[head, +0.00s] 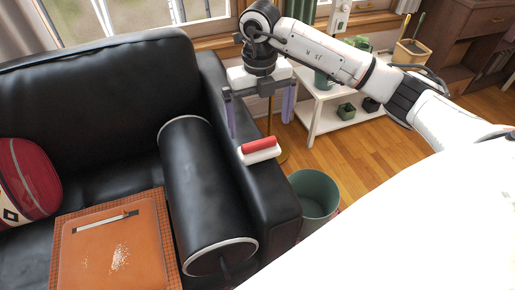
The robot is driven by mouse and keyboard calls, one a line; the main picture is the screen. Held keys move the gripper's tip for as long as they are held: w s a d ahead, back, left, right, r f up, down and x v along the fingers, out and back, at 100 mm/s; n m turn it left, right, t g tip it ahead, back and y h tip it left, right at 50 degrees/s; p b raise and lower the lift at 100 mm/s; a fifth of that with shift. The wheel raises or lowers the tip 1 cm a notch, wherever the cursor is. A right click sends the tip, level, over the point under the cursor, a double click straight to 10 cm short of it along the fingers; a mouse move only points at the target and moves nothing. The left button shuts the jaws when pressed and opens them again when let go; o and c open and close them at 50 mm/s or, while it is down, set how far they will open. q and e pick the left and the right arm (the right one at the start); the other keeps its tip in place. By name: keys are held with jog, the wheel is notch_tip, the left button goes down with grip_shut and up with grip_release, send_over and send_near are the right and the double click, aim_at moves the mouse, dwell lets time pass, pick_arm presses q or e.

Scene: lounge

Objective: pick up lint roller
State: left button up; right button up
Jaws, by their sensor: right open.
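The lint roller (259,148), red on top with a white base or handle part, lies on the right arm of the black sofa (240,167). My right gripper (262,128) comes in from the right and hangs over the sofa arm, pointing down. Its two purple-grey fingers are wide apart, and nothing shows between them. In the picture the lint roller is just below and between the fingertips. I cannot tell the exact gap. My left gripper is not in view.
A black bolster (205,190) lies against the sofa arm. An orange board (110,245) with pale crumbs and a red cushion (27,178) are at left. A green bin (316,195) stands right of the sofa. A white shelf (330,115) with pots stands behind.

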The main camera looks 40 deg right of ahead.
aim_at(259, 142)
notch_tip(259, 142, down, 8)
jog(key=shift+a+f+b, duration=0.1)
jog(key=shift+f+b, duration=0.15)
jog(key=shift+b, duration=0.1)
jog(key=c, duration=1.1)
notch_tip(259, 142, up, 10)
jog(key=shift+r+p, duration=0.1)
jog(key=shift+p, duration=0.45)
